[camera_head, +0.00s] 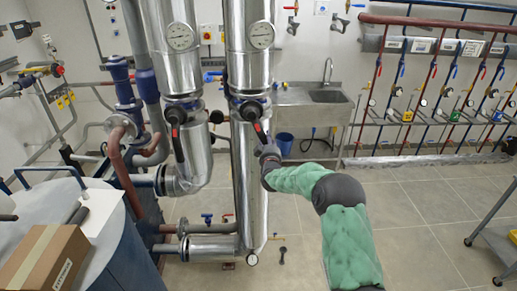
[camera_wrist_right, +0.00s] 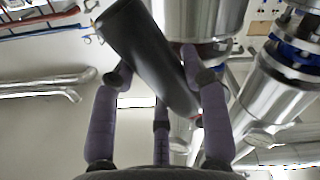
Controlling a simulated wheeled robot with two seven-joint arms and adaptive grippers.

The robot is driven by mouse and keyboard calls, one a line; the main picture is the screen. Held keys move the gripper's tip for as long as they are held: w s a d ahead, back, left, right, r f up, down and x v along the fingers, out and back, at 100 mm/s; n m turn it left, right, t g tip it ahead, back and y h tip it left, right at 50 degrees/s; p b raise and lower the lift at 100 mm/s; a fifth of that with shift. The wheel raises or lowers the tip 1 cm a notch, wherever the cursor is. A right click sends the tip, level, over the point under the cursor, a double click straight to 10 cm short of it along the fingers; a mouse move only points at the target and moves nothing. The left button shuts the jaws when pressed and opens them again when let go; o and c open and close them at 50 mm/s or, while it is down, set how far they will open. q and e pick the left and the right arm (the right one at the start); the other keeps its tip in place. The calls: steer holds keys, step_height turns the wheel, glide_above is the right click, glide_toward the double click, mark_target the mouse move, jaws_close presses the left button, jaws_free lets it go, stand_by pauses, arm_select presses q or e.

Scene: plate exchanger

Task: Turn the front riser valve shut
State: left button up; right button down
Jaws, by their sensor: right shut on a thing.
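Two silver risers stand side by side. The right one carries a valve with a black lever (camera_head: 260,132) that points down and slightly right from its collar. The lever also shows large and tilted in the right wrist view (camera_wrist_right: 145,48). My right gripper (camera_head: 268,152) is at the lever's lower end, its purple fingers around the lever in the wrist view (camera_wrist_right: 160,84), shut on it. The left riser has a similar valve with a black lever (camera_head: 178,146) hanging down. My left gripper is not in view.
A cardboard box (camera_head: 44,262) sits on a blue tank at lower left. Pipes and small valves stand around the risers' base. A sink (camera_head: 326,96) and blue bin (camera_head: 284,143) are behind. Tiled floor is open at right, with a cart (camera_head: 497,236) at the edge.

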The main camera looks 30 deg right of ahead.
steer(key=s+d+r+n+p, duration=0.3)
steer(key=d+r+n+p, duration=0.1)
steer(key=r+n, duration=0.8)
steer(key=shift+d+n, duration=0.3)
steer(key=shift+d, duration=0.35)
steer(key=shift+r, duration=0.1)
steer(key=c, duration=0.8)
jaws_free()
steer(key=shift+o, duration=0.9)
steer(key=shift+a+f, duration=0.1)
steer(key=shift+f, duration=0.1)
steer(key=shift+s+f, duration=0.1)
